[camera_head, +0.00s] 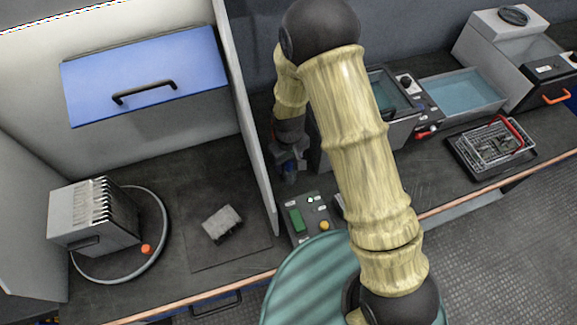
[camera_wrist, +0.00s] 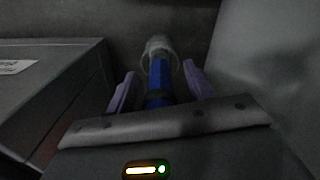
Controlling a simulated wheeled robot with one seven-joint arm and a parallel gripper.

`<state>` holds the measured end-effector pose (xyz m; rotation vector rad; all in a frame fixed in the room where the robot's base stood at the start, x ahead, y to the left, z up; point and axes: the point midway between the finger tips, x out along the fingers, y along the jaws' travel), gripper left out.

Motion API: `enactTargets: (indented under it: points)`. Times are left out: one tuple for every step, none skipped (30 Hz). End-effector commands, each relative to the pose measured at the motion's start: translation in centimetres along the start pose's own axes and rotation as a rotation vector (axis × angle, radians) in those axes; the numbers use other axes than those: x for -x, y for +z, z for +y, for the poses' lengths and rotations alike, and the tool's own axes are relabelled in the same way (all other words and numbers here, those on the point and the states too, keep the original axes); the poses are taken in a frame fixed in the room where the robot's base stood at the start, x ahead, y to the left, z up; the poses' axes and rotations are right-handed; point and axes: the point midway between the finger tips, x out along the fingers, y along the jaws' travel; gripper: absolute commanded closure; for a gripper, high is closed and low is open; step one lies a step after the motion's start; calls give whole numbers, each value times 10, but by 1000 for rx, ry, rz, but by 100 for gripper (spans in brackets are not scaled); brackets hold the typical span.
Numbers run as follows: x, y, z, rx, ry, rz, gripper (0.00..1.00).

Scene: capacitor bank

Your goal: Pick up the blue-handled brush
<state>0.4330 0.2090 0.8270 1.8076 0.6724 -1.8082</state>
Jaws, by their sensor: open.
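The blue-handled brush (camera_wrist: 158,80) stands roughly upright in the wrist view, its blue handle between the two purple fingers of my gripper (camera_wrist: 159,68). A pale, rounded end of the brush shows at the top. The fingers are apart, with a gap visible on both sides of the handle. In the head view my gripper (camera_head: 289,160) points down in the narrow space just right of the light partition wall. A bit of blue shows there, too small to tell apart from the gripper.
The partition wall (camera_head: 246,115) stands close on the left of my gripper. A grey box (camera_wrist: 50,90) is close on the left in the wrist view. A control box with green and yellow buttons (camera_head: 308,217) sits in front. A basin (camera_head: 462,93) and wire basket (camera_head: 490,145) are right.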

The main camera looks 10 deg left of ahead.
Motion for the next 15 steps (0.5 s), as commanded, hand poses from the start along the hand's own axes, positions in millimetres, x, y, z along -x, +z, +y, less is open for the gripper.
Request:
enactTargets:
  points:
    - [0,0,0,0,0,0,47]
    - [0,0,0,0,0,0,51]
    - [0,0,0,0,0,0,59]
    - [0,0,0,0,0,0,65]
    - [0,0,0,0,0,0,71]
    - [0,0,0,0,0,0,78]
    - [0,0,0,0,0,0,84]
    - [0,0,0,0,0,0,90]
    - [0,0,0,0,0,0,96]
    - [0,0,0,0,0,0,96]
    - [0,0,0,0,0,0,96]
    - [0,0,0,0,0,0,96]
    - [0,0,0,0,0,0,96]
    - [0,0,0,0,0,0,96]
    - [0,0,0,0,0,0,96]
